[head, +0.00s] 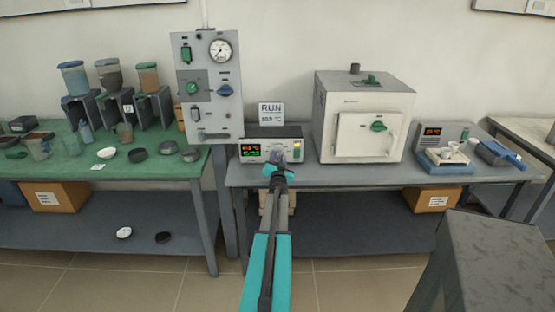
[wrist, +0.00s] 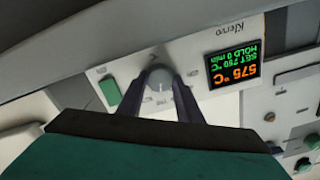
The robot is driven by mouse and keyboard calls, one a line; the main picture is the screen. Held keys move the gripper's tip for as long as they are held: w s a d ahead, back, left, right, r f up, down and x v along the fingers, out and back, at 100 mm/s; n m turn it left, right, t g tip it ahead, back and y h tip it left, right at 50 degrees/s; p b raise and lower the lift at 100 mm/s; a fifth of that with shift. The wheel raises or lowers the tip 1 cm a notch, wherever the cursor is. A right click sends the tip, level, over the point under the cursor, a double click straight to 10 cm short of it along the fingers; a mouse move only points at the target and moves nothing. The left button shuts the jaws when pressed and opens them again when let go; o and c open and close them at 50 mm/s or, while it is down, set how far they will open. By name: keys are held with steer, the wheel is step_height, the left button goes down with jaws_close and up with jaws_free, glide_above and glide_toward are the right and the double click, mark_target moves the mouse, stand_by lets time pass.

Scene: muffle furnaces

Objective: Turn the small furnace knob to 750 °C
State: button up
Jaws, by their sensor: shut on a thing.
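The control box (head: 287,133) stands on the bench left of the small white furnace (head: 362,115). Its grey round knob (wrist: 159,85) is on the light front panel. My gripper (wrist: 159,80) is shut on the knob, one dark finger on each side; a pale pointer line shows on the knob's face. The display (wrist: 234,65) appears upside down in the wrist view; it reads 575 °C in orange, with SET 750 °C and HOLD 0 min in green. In the head view my gripper (head: 281,158) hides the knob, and the display (head: 251,152) is too small to read.
A grey gauge panel (head: 208,85) rises to the left. A green button (wrist: 109,94) sits beside the knob. A scale (head: 444,160) stands at right. The green table (head: 75,165) holds dishes and hoppers.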

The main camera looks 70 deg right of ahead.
steer(key=o, duration=1)
steer(key=shift+o, duration=0.2)
steer(key=shift+s+a, duration=0.1)
steer(key=shift+a, duration=0.1)
steer(key=b+v, duration=0.2)
steer(key=v, duration=1.1)
steer(key=shift+a, duration=0.2)
steer(key=shift+s, duration=0.1)
